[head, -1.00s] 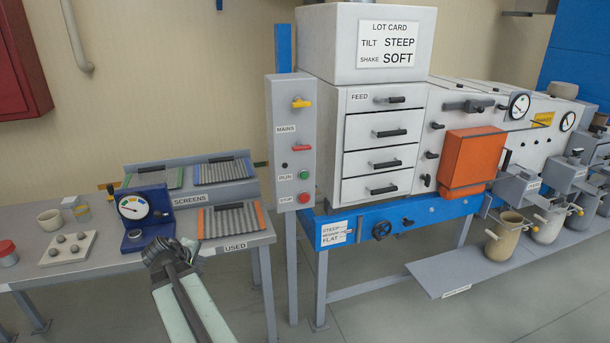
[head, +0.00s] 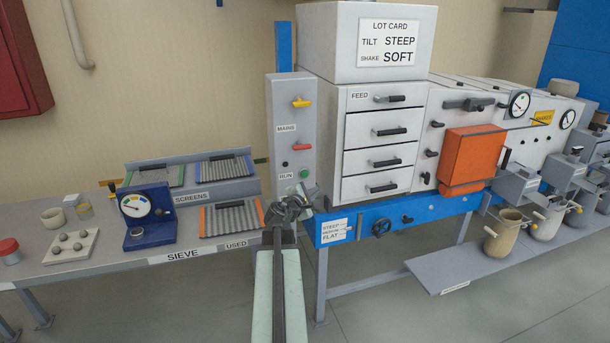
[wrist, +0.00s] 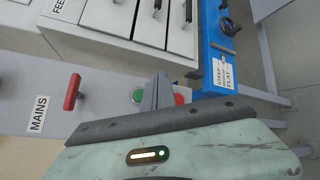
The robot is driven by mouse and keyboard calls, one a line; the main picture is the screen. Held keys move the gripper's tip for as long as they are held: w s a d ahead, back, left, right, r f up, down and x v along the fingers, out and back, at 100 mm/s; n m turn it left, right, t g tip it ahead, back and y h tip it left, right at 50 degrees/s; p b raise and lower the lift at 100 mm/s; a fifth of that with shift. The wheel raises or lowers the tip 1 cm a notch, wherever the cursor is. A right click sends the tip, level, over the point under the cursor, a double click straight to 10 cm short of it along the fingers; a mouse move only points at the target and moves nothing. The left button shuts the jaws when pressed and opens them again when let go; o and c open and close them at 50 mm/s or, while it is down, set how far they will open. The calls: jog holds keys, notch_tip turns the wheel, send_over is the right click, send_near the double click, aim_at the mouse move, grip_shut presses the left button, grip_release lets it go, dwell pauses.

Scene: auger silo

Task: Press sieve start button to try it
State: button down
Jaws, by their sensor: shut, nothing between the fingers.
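The grey control panel (head: 291,88) stands upright beside the white sieve machine. Its green button (head: 304,174), labelled RUN, shows just above my gripper (head: 289,205) in the head view. The red STOP button and its label are hidden behind my gripper there. In the wrist view my shut, empty fingers (wrist: 158,90) point at the panel, between the partly covered green button (wrist: 138,96) and the red button (wrist: 180,99). I cannot tell whether the fingertips touch the panel.
The machine's white drawers (head: 384,126) and blue frame (head: 400,212) lie close right of the panel. At left, the sieve bench (head: 110,262) holds screens, a gauge stand (head: 148,215) and a red-lidded jar (head: 10,250). Several buckets (head: 506,236) stand on a low shelf at right.

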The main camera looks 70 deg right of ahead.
aim_at(304, 174)
jog(key=shift+w+d, duration=1.4)
jog(key=shift+d, duration=0.3)
jog(key=shift+w+d, duration=1.4)
jog(key=shift+d, duration=0.3)
jog(key=shift+w+d, duration=0.25)
jog(key=shift+d, duration=0.1)
jog(key=shift+w+d, duration=0.3)
jog(key=shift+d, duration=0.05)
dwell(0.3)
jog(key=shift+s+a, duration=0.1)
dwell(0.4)
jog(key=shift+s+a, duration=0.45)
jog(key=shift+a, duration=0.15)
